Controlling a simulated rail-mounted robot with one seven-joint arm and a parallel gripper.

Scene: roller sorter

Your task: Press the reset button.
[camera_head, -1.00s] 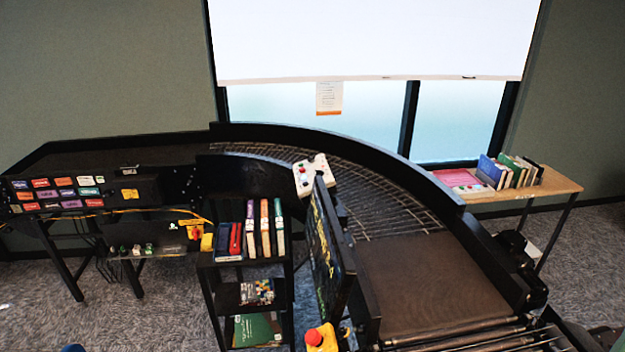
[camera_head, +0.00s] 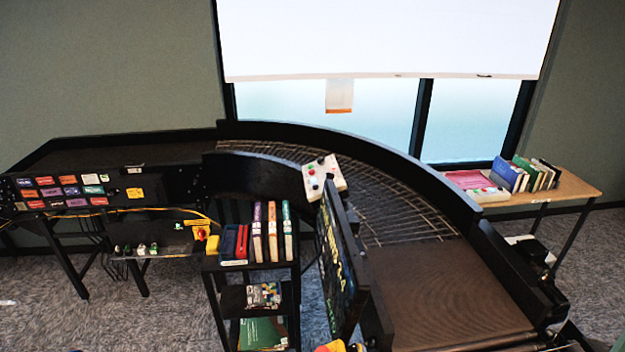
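A pale control box (camera_head: 324,177) with several small coloured buttons stands at the inner edge of the curved conveyor, above the black monitor. Which of its buttons is the reset button is too small to tell. A red and yellow push-button unit (camera_head: 331,347) shows only in part at the bottom edge, below the monitor. My gripper is not in view.
The curved roller conveyor (camera_head: 405,215) leads to a dark belt (camera_head: 450,290) at right. The monitor (camera_head: 340,265) and a black shelf with books (camera_head: 272,232) stand inside the curve. A wooden table (camera_head: 570,187) with books is at right.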

